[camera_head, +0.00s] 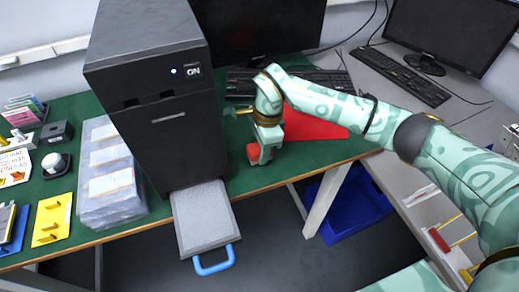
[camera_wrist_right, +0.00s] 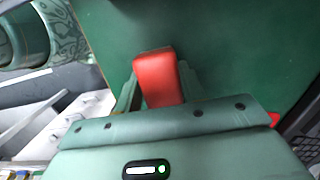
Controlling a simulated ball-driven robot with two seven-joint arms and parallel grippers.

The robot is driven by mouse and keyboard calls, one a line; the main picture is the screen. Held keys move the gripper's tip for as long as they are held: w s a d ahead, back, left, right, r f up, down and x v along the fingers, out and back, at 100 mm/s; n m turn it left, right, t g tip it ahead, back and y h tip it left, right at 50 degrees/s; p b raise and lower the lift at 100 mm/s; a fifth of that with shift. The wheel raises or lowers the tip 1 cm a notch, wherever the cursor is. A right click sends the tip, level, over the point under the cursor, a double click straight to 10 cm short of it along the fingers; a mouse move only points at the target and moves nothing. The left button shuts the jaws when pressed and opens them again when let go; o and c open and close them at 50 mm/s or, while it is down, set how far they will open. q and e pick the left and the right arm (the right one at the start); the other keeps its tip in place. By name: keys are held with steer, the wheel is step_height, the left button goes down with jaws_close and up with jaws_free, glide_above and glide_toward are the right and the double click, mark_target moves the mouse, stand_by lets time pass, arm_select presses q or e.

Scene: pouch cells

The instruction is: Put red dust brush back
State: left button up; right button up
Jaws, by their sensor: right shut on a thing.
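My right gripper (camera_head: 260,153) hangs low over the green desk, near its front edge, just right of the black machine. It is shut on a red block-like thing (camera_head: 252,154), which looks like the red dust brush. In the right wrist view the red thing (camera_wrist_right: 158,78) sits between the two fingers, its rounded end sticking out past them. Its bristles are hidden, and I cannot tell whether it touches the desk. A flat red thing (camera_head: 313,125) lies on the desk behind my right arm, partly covered. My left gripper is not in view.
The black machine (camera_head: 165,125) has a grey tray with a blue handle (camera_head: 214,262) jutting past the desk edge. Clear stacked boxes (camera_head: 108,180) stand left of it. Keyboard and monitor are behind. A blue bin (camera_head: 350,208) is below. A white tray at right holds red and yellow things (camera_head: 440,240).

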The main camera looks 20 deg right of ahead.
steer(key=shift+f, duration=0.4)
steer(key=shift+r, duration=0.1)
steer(key=o, duration=0.9)
steer(key=shift+o, duration=0.2)
step_height(320, 180, up, 12)
steer(key=d+p, duration=0.1)
steer(key=p, duration=0.2)
steer(key=shift+d+p, duration=0.3)
steer(key=shift+d, duration=0.1)
